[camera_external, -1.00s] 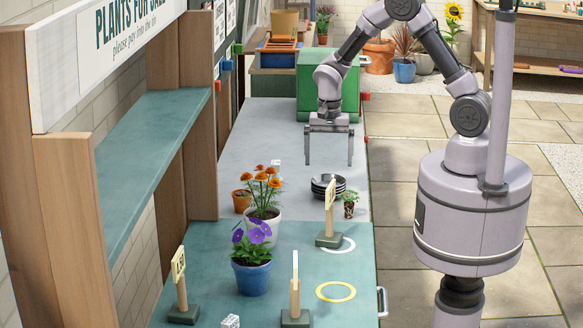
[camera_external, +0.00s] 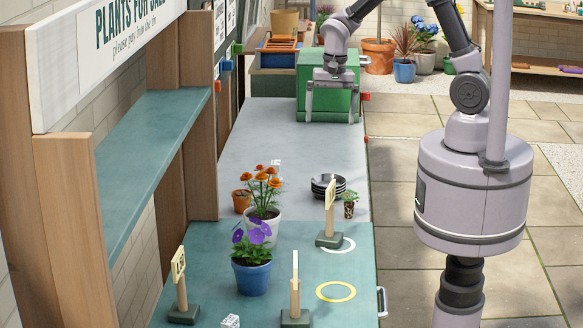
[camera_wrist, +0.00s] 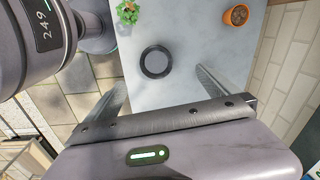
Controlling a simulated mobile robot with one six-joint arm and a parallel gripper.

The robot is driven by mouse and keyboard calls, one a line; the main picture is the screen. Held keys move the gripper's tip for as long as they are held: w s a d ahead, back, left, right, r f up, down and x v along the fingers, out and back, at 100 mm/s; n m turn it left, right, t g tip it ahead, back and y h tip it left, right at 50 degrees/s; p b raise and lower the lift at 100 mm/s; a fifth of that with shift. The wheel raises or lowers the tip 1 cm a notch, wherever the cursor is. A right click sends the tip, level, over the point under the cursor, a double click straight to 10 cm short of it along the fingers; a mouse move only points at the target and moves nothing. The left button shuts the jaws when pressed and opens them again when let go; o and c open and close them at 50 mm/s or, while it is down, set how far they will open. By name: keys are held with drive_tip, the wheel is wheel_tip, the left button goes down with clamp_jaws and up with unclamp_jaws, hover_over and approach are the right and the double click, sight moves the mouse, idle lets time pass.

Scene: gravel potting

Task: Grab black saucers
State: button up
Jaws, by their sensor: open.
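A stack of black saucers (camera_external: 328,186) sits on the pale grey counter in the external view, behind a sign on a stand. In the wrist view the black saucers (camera_wrist: 156,62) show from above as one dark disc between the lines of my fingers. My gripper (camera_external: 332,120) is open and empty, above the counter in front of the green box and farther back than the saucers. In the wrist view my gripper (camera_wrist: 160,85) has its two fingers wide apart, with nothing between them.
A small potted plant (camera_external: 349,204) stands close to the right of the saucers. A terracotta pot (camera_external: 241,201) and orange flowers in a white pot (camera_external: 262,222) stand to the left. A sign stand (camera_external: 329,240) is in front. The counter behind the saucers is clear.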

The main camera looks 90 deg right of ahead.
drive_tip(key=s+a+r+n+t+y+b, duration=0.1)
drive_tip(key=s+a+r+n+t+b, duration=0.1)
drive_tip(key=s+a+r+n, duration=0.2)
drive_tip(key=s+a+r+n+t+y+b, duration=0.1)
drive_tip(key=s+a+r+n+t+b, duration=0.2)
drive_tip(key=s+a+n, duration=0.4)
drive_tip(key=s+a+r, duration=0.1)
drive_tip(key=s+a, duration=0.4)
drive_tip(key=shift+r+n, duration=0.3)
drive_tip(key=shift+n, duration=0.1)
drive_tip(key=shift+d, duration=0.15)
